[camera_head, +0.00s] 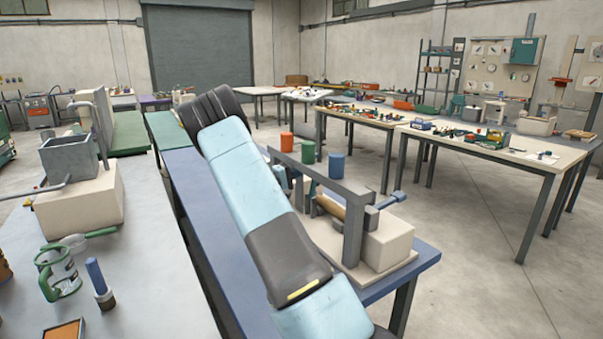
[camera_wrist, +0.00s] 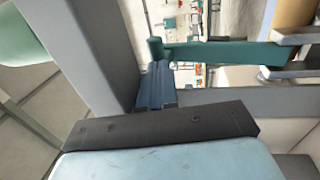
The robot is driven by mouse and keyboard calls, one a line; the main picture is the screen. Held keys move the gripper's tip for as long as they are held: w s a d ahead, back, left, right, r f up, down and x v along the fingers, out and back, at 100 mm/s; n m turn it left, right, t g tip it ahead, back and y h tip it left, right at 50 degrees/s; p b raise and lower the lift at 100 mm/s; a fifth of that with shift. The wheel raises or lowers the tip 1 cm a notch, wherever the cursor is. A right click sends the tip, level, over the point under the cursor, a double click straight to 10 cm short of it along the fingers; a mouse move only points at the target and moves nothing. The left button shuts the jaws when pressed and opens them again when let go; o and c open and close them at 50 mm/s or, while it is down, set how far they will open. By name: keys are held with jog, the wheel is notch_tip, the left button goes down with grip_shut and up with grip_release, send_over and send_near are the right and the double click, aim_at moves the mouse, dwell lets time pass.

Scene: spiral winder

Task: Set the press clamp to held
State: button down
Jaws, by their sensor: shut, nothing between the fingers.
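The spiral winder stands on the blue bench in the head view, with a grey frame (camera_head: 355,225), a pale block base (camera_head: 388,243) and a tan roller (camera_head: 331,207). A blue-tipped handle (camera_head: 392,199) sticks out at its right. In the wrist view, a teal bar (camera_wrist: 225,54) with a rounded end runs sideways; I cannot tell whether it is the press clamp's lever. My gripper (camera_wrist: 157,68) is shut and empty, its dark blue fingers just below the bar's left end. Whether they touch it is unclear. In the head view my arm hides the gripper and part of the winder.
A grey upright (camera_wrist: 85,45) is close on the left in the wrist view. A grey table (camera_head: 150,290) with a mug is at left. Open floor (camera_head: 480,270) lies right.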

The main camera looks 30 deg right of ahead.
jog(key=a+f, duration=0.2)
jog(key=a, duration=1.1)
jog(key=shift+a+f, duration=0.3)
jog(key=shift+a, duration=0.05)
jog(key=shift+w, duration=0.1)
